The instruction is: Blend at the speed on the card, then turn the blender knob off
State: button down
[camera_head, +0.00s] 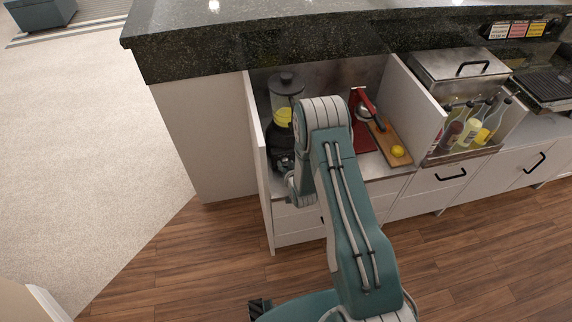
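The blender (285,84) stands in the left bay under the dark counter, with a black lid, a clear jar with yellow contents and a dark base. My arm reaches up in front of the bay and bends down beside the blender. My gripper (283,166) is at the lower front of the blender base, partly hidden by my wrist. I cannot tell whether it touches the knob, which I cannot make out, or whether its fingers are open. Several small cards (518,30) are on the counter front at the upper right; their writing is too small to read.
A red juicer press (361,110) and a wooden board (388,139) with a yellow lemon (398,151) are right of my arm. White partitions (418,103) bound the bay. Several bottles (470,127) stand farther right. The wood floor in front is clear.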

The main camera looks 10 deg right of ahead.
dwell(0.4)
jog(key=m+y, duration=0.1)
jog(key=m, duration=0.1)
jog(key=m+y, duration=0.1)
jog(key=m, duration=0.1)
jog(key=shift+d+t+y, duration=0.15)
jog(key=shift+t+y, duration=0.15)
jog(key=shift+y, duration=0.1)
jog(key=m+y, duration=0.1)
jog(key=m, duration=0.2)
jog(key=shift+f+t, duration=0.1)
jog(key=shift+t, duration=0.3)
jog(key=shift+m+t+y, duration=0.5)
jog(key=shift+m+y, duration=0.2)
jog(key=shift+m, duration=0.9)
jog(key=shift+d+f, duration=0.1)
jog(key=shift+c, duration=1.3)
grip_release()
